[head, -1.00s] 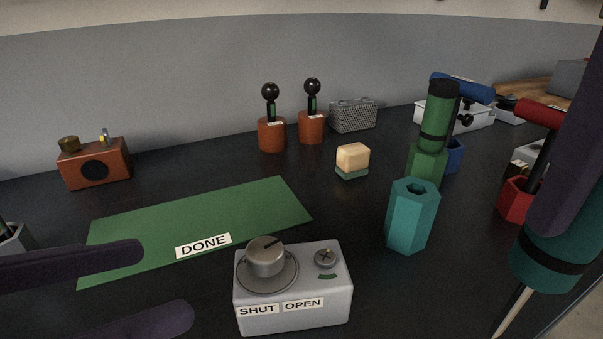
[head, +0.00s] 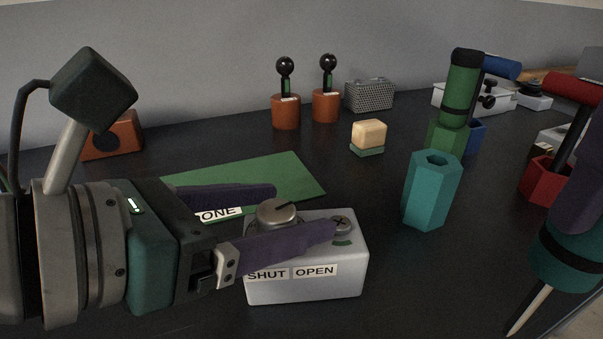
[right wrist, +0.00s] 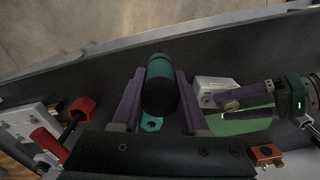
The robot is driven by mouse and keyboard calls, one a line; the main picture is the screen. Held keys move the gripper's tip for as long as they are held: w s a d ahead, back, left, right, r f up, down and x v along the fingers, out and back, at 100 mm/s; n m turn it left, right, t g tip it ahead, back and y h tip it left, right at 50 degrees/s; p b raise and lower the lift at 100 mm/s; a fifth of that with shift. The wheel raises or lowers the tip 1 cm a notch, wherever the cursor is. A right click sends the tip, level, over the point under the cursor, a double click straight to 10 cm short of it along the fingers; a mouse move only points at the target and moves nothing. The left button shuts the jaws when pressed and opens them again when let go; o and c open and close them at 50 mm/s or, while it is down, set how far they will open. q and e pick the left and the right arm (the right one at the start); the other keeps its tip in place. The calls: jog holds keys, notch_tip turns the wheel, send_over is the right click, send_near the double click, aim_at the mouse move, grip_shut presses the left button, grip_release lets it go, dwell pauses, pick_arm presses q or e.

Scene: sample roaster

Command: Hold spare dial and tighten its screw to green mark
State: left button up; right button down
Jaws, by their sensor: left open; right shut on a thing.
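The spare dial is a pale grey box (head: 320,285) with a round knob (head: 278,212), a cross-head screw (head: 341,222) and a green mark (head: 343,242). Its front labels read SHUT and OPEN. My left gripper (head: 304,210) is open, one finger behind the knob and the other crossing in front of it, hiding part of the box top. Contact cannot be told. My right gripper (right wrist: 160,95) is shut on a teal screwdriver (head: 568,262), held at the right, clear of the box, its tip pointing down and left. The box (right wrist: 216,90) also shows in the right wrist view.
An empty teal hexagonal holder (head: 430,195) stands right of the box. Behind it are a green screwdriver (head: 462,90) in its holder and a cream block (head: 368,134). A green DONE mat (head: 290,175) lies behind the left gripper. A red-handled tool (head: 575,90) stands at right.

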pick_arm(q)
grip_shut()
dwell(0.5)
dwell(0.7)
jog(key=shift+c, duration=0.4)
grip_release()
jog(key=shift+r, duration=0.1)
pick_arm(e)
jog(key=shift+r, duration=0.1)
